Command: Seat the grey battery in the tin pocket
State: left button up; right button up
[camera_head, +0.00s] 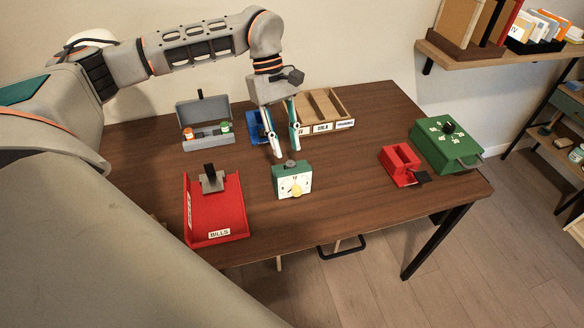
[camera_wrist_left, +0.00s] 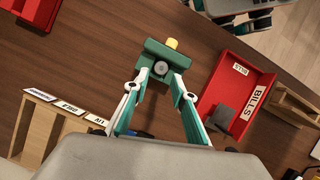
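An open grey tin (camera_head: 206,138) stands at the back left with its lid up. An orange-topped piece (camera_head: 188,133) and a green piece (camera_head: 225,127) sit inside it; its pockets are too small to make out. I cannot pick out a grey battery for certain. A green timer box (camera_head: 292,182) with a white dial and yellow knob has a short grey round piece (camera_head: 291,164) on top, which also shows in the left wrist view (camera_wrist_left: 160,68). My left gripper (camera_head: 287,153) is open and empty, its fingertips just above and behind that piece.
A red BILLS tray (camera_head: 225,228) with a grey-and-black clip (camera_head: 212,180) lies at left. A wooden divided tray (camera_head: 343,110) and a blue object (camera_head: 255,130) are behind my gripper. A red holder (camera_head: 397,171) and green box (camera_head: 440,150) stand right. The table between is clear.

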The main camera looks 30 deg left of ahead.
aim_at(289, 162)
pick_arm(q)
jog(key=shift+x, duration=2.35)
jog(key=shift+s, duration=0.2)
grip_shut()
